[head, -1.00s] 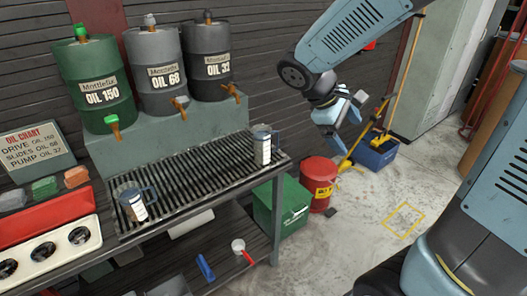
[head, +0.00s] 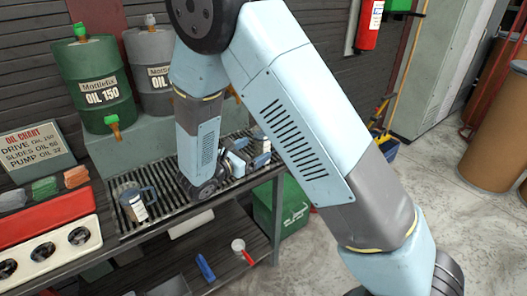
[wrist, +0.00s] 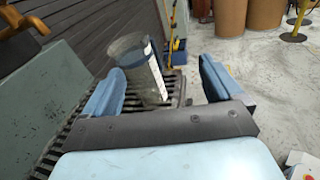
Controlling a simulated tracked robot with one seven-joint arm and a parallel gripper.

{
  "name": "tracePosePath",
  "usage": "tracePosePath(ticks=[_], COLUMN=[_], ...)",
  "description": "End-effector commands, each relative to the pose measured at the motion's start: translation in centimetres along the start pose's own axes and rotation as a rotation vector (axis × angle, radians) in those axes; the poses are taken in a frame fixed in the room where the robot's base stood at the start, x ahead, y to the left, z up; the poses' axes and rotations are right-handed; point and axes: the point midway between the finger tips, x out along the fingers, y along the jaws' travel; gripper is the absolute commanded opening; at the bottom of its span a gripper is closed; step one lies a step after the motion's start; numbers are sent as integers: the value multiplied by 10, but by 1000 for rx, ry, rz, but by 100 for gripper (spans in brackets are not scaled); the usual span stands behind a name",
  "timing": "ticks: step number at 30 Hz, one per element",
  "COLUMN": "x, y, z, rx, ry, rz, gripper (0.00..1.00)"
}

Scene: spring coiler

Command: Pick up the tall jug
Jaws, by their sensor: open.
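The tall jug, clear grey with a blue band and a white label, stands upright on the slatted bench top near its right end. In the head view the jug (head: 259,136) is mostly hidden behind my gripper (head: 248,153). In the wrist view the jug (wrist: 143,72) shows ahead of my gripper (wrist: 162,72), closer to the left finger than the right. My gripper is open, with nothing held, low over the bench beside the jug. Whether a finger touches the jug is hard to tell. A second, shorter-looking jug (head: 137,204) with a blue handle stands at the bench's left.
Oil drums with taps (head: 92,82) stand on a raised ledge behind the bench (head: 160,226). A green bin (head: 290,208) stands right of the bench. Open floor (head: 450,200) lies further right.

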Motion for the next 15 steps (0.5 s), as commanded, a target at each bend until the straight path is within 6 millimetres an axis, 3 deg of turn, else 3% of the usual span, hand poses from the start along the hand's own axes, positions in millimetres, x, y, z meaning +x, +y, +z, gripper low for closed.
tracePosePath(ticks=[3,8,11,15], x=[-17,-28,-22,-1], y=[16,26,28,31], z=[-22,-34,-36,-34], rx=[-59,-93,-99,-98], ry=[-37,-63,-67,-67], rz=[87,145,152,151], gripper=[93,93,93,93])
